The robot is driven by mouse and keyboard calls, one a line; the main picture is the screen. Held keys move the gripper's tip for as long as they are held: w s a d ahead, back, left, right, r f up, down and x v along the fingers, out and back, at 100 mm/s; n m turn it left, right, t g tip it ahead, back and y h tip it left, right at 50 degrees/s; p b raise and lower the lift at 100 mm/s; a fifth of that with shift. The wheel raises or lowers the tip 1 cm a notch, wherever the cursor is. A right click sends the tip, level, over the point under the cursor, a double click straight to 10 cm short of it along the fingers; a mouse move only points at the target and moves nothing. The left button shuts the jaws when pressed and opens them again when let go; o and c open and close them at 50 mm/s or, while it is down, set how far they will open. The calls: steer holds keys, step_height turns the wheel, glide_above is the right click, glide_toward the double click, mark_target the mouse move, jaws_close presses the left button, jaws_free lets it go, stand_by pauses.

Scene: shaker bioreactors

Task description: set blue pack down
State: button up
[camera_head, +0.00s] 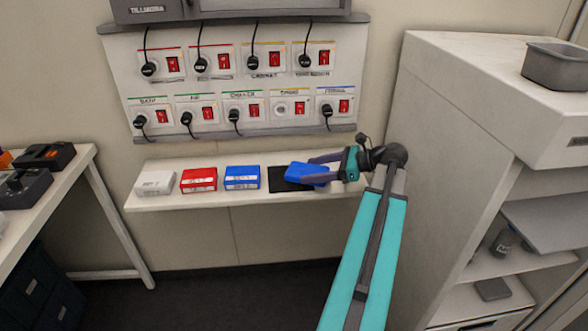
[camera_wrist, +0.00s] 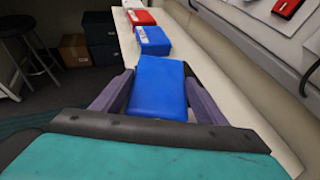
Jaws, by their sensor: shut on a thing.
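The blue pack (camera_head: 305,174) is between the fingers of my gripper (camera_head: 325,169) at the right part of the wall shelf, over or at a black mat (camera_head: 281,184). In the wrist view the blue pack (camera_wrist: 158,88) fills the space between the two purple fingers of my gripper (camera_wrist: 158,92). The gripper is shut on it. I cannot tell whether the pack touches the mat. The mat is partly hidden by the pack.
A white pack (camera_head: 155,184), a red pack (camera_head: 199,180) and another blue pack (camera_head: 242,177) stand in a row left of the mat on the shelf (camera_head: 225,200). A switch panel (camera_head: 235,85) with hanging cables is above. A pale cabinet (camera_head: 450,130) stands close on the right.

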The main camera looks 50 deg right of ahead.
mark_target(296, 161)
steer(key=w, duration=0.8)
steer(key=shift+w+d+f+p, duration=0.15)
steer(key=shift+f+p, duration=0.25)
steer(key=shift+f, duration=1.75)
steer(key=shift+f, duration=0.15)
steer(key=o, duration=1.3)
steer(key=shift+c, duration=0.2)
steer(key=b+v, duration=0.1)
steer(key=v, duration=1.1)
steer(key=shift+r, duration=0.25)
